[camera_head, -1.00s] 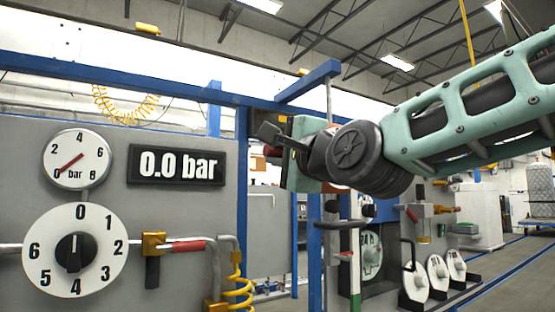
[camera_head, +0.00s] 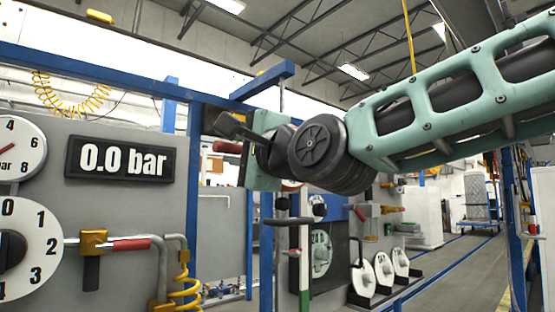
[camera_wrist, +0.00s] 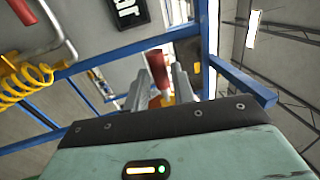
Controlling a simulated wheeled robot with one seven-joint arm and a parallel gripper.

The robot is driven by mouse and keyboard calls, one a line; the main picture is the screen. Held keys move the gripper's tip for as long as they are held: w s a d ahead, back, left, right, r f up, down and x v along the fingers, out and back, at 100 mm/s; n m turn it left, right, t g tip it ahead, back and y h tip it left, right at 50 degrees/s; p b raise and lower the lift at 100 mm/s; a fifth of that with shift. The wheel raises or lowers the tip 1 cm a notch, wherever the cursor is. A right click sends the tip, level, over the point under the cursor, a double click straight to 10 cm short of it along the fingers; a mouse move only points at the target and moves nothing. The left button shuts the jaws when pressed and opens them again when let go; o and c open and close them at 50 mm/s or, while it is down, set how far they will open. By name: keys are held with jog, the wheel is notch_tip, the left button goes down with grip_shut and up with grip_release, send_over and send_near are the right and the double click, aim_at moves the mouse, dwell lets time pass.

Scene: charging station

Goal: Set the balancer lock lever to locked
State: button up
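A red handle (camera_head: 227,147) shows by the blue frame, just left of my gripper in the head view. It looks like the balancer lock lever, but its set position cannot be read. My gripper (camera_head: 228,127) is raised in front of the frame, with its dark fingers pointing left and away. In the wrist view the grey fingers of my gripper (camera_wrist: 158,84) stand apart. A red part (camera_wrist: 157,74), probably the same handle, shows between or beyond them, with a bit of yellow under it. Contact cannot be told.
A panel on the left carries a 0.0 bar display (camera_head: 120,160), a gauge (camera_head: 18,150), a numbered dial (camera_head: 35,245) and a red-handled valve (camera_head: 130,244). A blue beam (camera_head: 262,80) juts out above my gripper.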

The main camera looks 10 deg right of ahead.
jog(key=p+v, duration=1.4)
jog(key=shift+s+d, duration=0.2)
jog(key=shift+f, duration=0.15)
dwell(0.3)
notch_tip(320, 180, down, 18)
jog(key=s+a+n+g+h, duration=0.1)
jog(key=s+n+g+h, duration=0.25)
jog(key=n+g, duration=0.55)
jog(key=s+d+f+n+g+h, duration=0.7)
jog(key=s+d+f+n, duration=0.1)
jog(key=s+f+n, duration=0.2)
jog(key=shift+s+d+f+g+b, duration=0.3)
jog(key=shift+s+d+f+g, duration=0.1)
jog(key=shift+f, duration=0.3)
